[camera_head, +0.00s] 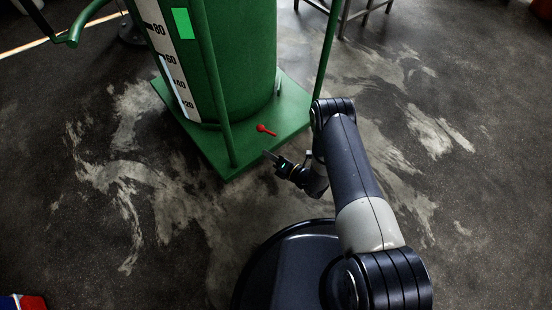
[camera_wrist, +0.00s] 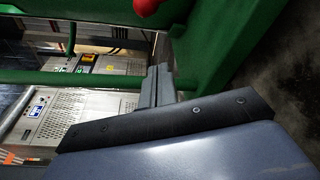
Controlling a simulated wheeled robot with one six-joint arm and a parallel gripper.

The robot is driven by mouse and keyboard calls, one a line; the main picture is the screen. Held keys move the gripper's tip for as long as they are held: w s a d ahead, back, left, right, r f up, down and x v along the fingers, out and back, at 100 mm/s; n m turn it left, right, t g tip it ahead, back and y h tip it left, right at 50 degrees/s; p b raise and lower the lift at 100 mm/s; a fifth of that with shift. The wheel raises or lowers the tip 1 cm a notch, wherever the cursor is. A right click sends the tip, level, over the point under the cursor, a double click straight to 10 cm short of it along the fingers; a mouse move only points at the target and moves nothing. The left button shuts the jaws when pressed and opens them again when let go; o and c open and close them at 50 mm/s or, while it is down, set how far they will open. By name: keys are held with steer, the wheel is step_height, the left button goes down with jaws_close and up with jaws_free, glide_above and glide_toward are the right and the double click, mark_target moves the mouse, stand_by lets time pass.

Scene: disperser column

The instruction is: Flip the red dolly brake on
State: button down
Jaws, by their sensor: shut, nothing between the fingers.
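The red brake lever (camera_head: 266,130) sits on the green dolly base (camera_head: 225,168), in front of the green column. Its rounded red end also shows at the top edge of the wrist view (camera_wrist: 146,6), cut off by the frame. My gripper (camera_head: 266,153) is shut and empty. In the head view its tip is just below the lever, near the front edge of the base, with a small visible gap. In the wrist view the closed fingers (camera_wrist: 158,82) point up toward the green frame, apart from the red end.
The green column (camera_head: 240,60) with a white level scale (camera_head: 168,55) stands on the base. Green uprights (camera_head: 215,90) rise at its left and right. Grey equipment (camera_wrist: 100,100) shows in the wrist view. The stained floor around the base is mostly clear.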

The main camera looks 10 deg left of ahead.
mark_target(268, 132)
steer(key=w+a+r+b, duration=0.1)
steer(key=w+a+b, duration=0.1)
steer(key=w, duration=0.4)
steer(key=shift+a, duration=0.75)
steer(key=shift+d+r, duration=0.15)
